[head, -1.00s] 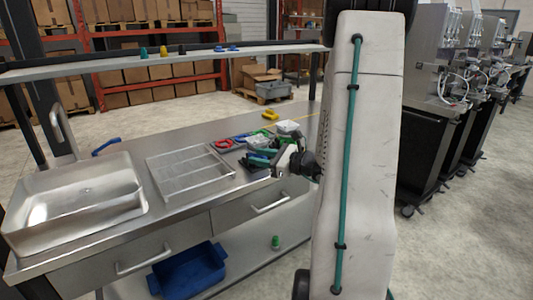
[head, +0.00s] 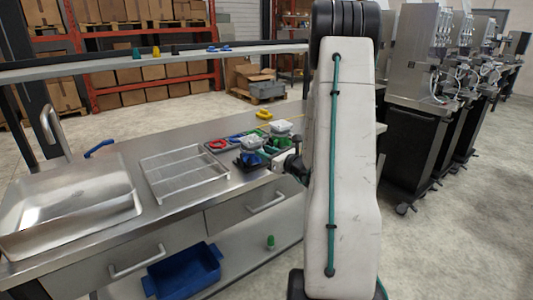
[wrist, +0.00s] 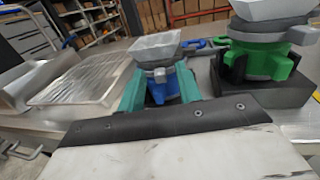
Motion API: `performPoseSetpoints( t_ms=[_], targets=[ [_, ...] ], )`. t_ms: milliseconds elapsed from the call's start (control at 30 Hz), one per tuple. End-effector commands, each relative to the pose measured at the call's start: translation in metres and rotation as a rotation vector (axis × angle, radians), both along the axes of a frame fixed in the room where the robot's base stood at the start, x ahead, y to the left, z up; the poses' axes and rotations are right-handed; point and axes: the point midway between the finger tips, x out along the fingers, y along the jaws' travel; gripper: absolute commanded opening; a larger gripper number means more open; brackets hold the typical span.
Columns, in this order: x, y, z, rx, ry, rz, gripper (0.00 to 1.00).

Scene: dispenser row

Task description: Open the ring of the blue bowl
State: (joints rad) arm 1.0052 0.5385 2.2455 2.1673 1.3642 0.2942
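The blue bowl (wrist: 158,47) is a pale grey hopper on a grey collar above a blue ring (wrist: 164,88). It stands upright near the right end of the steel bench in the head view (head: 251,143). In the wrist view, my gripper (wrist: 160,85) has its two teal fingers apart, one on each side of the blue ring. The fingers hide the ring's sides, so I cannot tell whether they touch it. The ring's near lower part is hidden by my gripper's body. In the head view my arm hides most of the gripper.
A similar green bowl (wrist: 262,50) on a dark block stands close at the right in the wrist view. A wire-bottomed tray (head: 185,174) and a metal sink (head: 70,208) are to the left. A red ring (head: 218,144) lies behind the bowl.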

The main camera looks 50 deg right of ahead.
Motion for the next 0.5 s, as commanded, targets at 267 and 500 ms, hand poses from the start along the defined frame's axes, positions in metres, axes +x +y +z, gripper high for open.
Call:
performPoseSetpoints(
  t_ms=[267,500],
  targets=[
    [0.0,0.0,0.0,0.0,0.0,0.0,0.1],
    [0.0,-0.001,0.0002,-0.001,-0.001,0.007,0.0]
  ],
)
